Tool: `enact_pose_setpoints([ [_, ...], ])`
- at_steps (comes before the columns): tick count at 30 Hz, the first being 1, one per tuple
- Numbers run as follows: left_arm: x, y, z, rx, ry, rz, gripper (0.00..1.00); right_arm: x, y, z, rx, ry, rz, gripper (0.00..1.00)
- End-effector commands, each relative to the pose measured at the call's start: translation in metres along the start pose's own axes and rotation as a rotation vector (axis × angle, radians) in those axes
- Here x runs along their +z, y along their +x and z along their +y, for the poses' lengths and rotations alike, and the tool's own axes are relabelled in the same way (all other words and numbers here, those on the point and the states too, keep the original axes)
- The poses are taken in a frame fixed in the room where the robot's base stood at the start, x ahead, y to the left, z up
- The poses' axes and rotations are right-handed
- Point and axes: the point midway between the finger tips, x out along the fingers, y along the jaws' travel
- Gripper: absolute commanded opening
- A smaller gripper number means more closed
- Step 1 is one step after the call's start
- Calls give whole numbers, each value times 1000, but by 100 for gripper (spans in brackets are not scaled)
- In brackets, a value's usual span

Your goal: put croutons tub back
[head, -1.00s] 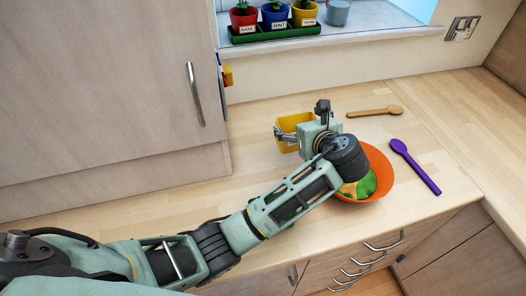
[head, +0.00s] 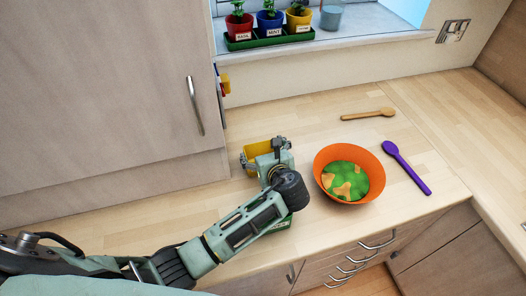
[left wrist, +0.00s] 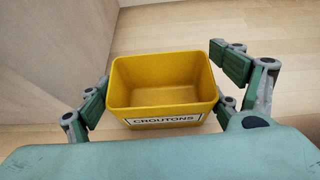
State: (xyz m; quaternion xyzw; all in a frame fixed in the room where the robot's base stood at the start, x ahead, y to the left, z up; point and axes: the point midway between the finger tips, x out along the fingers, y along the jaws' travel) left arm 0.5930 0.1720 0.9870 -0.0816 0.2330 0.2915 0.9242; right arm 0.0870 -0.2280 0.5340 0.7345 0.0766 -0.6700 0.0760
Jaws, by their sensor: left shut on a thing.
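The yellow croutons tub (head: 256,150) is over the worktop, left of the orange bowl, partly hidden by my gripper in the head view. In the left wrist view the tub (left wrist: 163,92) looks empty and upright, its CROUTONS label facing the camera. My left gripper (head: 264,148) is shut on the tub, with fingers at its left and right sides in the left wrist view (left wrist: 160,88). I cannot tell whether the tub touches the worktop. My right gripper is not in view.
The orange bowl (head: 374,160) holds green leaves and tan pieces. A wooden spoon (head: 366,114) and a purple spoon (head: 406,166) lie near it. A tall cabinet (head: 110,90) stands at left. A green item (head: 284,223) is partly hidden under my arm. Potted herbs (head: 269,20) stand on the sill.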

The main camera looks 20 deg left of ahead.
Motion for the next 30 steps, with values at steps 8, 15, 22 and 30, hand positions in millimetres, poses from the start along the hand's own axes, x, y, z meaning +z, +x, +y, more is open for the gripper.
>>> enact_pose_setpoints([
  [8,-2,1,0,0,0,0,91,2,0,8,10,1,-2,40],
  [15,-2,1,0,0,0,1,100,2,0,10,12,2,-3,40],
  [22,-1,1,0,0,-1,0,100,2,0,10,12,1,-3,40],
  [30,-2,-33,-1,-5,-4,3,100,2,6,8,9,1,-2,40],
])
